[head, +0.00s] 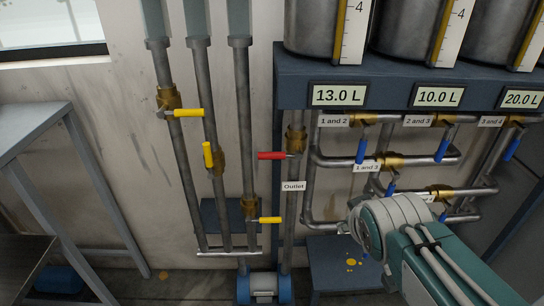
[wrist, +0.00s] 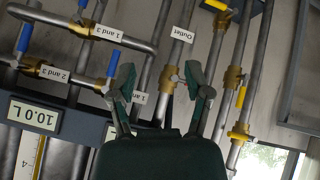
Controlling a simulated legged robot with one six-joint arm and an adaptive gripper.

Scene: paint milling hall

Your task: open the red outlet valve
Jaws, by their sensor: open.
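The red outlet valve handle (head: 271,155) lies level in the head view, pointing left from a brass valve body (head: 296,140) on the upright outlet pipe. An "Outlet" label (head: 293,186) is below it. In the wrist view, which is turned about upside down, a brass body (wrist: 170,78) shows between my fingers near the Outlet label (wrist: 181,34). In the head view my arm hides the fingers. I cannot tell the gap to the handle.
Yellow-handled valves (head: 188,112) stand on pipes left of the outlet pipe. Blue-handled valves (head: 361,150) and cross pipes lie to the right, under tanks with a 13.0 L display (head: 338,95). A metal table (head: 40,120) is at far left. Wall space between it and the pipes is clear.

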